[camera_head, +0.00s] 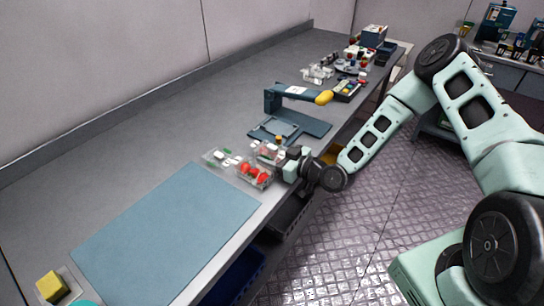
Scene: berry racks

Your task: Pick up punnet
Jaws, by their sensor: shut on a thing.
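A clear punnet (255,174) with red berries is near the front edge of the grey workbench, just right of the blue mat. My gripper (279,165) reaches in from the right and is shut on the punnet's right side. The fingertips are small and partly hidden here. I cannot tell whether the punnet rests on the bench or is slightly raised. Other clear packs (220,157) with labels lie just behind it.
A blue mat (165,235) covers the bench at the front left. A dark blue press-like device with a yellow handle (324,97) stands behind the punnet. Small items crowd the far end. A yellow block (52,286) is at bottom left. Dark bins (288,215) sit below the bench edge.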

